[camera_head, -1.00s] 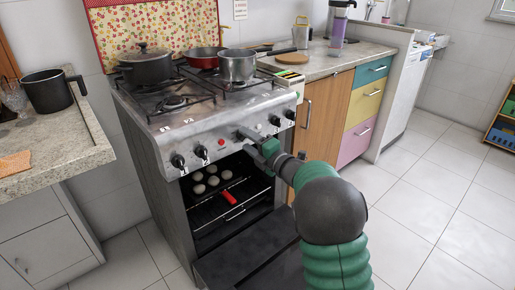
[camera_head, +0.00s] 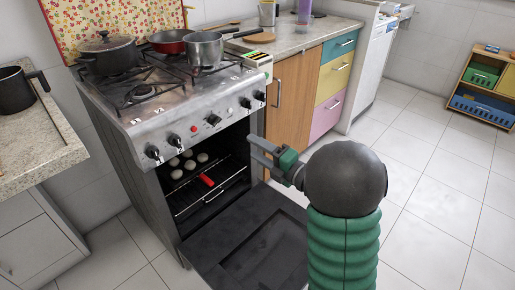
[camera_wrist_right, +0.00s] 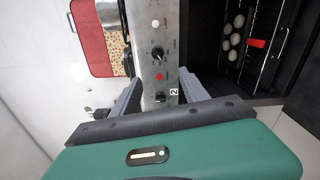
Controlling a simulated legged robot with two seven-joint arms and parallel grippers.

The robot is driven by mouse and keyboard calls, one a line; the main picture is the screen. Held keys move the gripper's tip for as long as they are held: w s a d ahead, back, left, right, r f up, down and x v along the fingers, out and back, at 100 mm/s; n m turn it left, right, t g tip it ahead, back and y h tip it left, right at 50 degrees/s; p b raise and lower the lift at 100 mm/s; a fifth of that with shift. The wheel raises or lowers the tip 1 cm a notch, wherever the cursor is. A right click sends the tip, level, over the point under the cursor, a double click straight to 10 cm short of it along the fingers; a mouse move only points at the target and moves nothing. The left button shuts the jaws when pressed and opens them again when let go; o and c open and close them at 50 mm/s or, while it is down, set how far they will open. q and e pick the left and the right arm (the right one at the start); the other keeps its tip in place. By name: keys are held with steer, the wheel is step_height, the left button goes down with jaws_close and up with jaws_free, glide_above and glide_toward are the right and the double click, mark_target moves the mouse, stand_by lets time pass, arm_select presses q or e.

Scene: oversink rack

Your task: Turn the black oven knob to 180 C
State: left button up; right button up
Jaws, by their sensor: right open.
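The stove's front panel (camera_head: 185,133) carries several black knobs and a red button (camera_head: 194,127). One black knob (camera_head: 213,119) is just right of that button, two are at the left, and two at the right. I cannot tell which is the oven knob or read any setting. My right gripper (camera_head: 252,148) is open and empty, in front of the oven's right side, apart from the knobs. In the right wrist view, a black knob (camera_wrist_right: 157,53) shows beyond its fingers and another (camera_wrist_right: 160,97) between them in the picture. My left gripper is out of view.
The oven door (camera_head: 250,240) hangs open below my right gripper. Several pale round pieces (camera_head: 175,174) and a red object (camera_head: 207,180) are on the oven rack. Pots stand on the stovetop. A counter (camera_head: 40,145) is at the left. Floor is clear at the right.

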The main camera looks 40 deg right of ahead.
steer(key=r+m+p, duration=0.1)
steer(key=m+p, duration=0.5)
steer(key=m, duration=0.1)
steer(key=m+b, duration=0.1)
steer(key=m, duration=0.6)
glide_toward(222, 125)
steer(key=w+a+r, duration=0.4)
steer(key=shift+w, duration=0.6)
jaws_close()
